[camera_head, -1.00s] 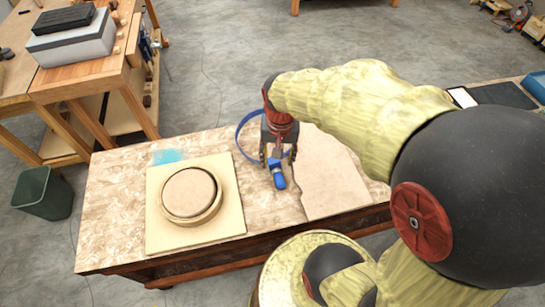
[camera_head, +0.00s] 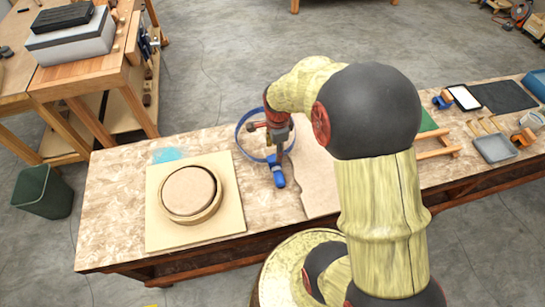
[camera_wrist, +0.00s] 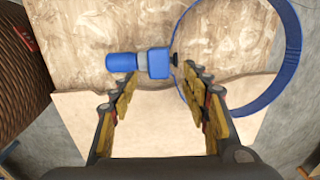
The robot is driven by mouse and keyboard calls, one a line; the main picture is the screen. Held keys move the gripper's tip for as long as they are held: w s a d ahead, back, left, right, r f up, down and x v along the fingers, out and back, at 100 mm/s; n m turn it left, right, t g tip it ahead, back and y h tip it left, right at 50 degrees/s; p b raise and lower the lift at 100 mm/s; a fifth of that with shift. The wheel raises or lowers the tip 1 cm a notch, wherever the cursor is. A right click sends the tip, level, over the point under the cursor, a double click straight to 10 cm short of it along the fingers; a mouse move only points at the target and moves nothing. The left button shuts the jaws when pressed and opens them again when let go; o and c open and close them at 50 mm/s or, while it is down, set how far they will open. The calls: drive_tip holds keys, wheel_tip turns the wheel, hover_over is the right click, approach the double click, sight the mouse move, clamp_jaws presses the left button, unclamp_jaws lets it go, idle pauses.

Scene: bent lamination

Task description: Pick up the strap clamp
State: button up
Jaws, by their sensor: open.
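The strap clamp is a blue looped band with a blue and grey ratchet body (camera_head: 276,172) and handle, on the bench right of the round form. In the wrist view the clamp body (camera_wrist: 158,62) lies ahead of my fingertips, between their lines, with the blue handle to the left and the band loop (camera_wrist: 292,78) curving off to the right. My gripper (camera_head: 279,140) is above the clamp, pointing down, and partly covers its loop. In the wrist view my gripper (camera_wrist: 150,82) is open with nothing between its fingers.
A round wooden form (camera_head: 218,212) sits on a pale square board (camera_head: 160,235) left of the clamp. A thin brown sheet (camera_head: 318,190) lies beside the clamp. Tools and a grey tray (camera_head: 495,148) occupy the bench's right end. A green bin (camera_head: 42,195) stands on the floor.

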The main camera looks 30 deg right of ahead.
sight(274, 157)
drive_tip(key=f, duration=0.2)
drive_tip(key=f+b, duration=0.1)
drive_tip(key=f, duration=0.1)
drive_tip(key=shift+w+a+f, duration=0.1)
drive_tip(key=shift+w+f, duration=0.1)
drive_tip(key=shift+f, duration=0.2)
drive_tip(key=shift+c, duration=0.3)
drive_tip(key=c, duration=1.1)
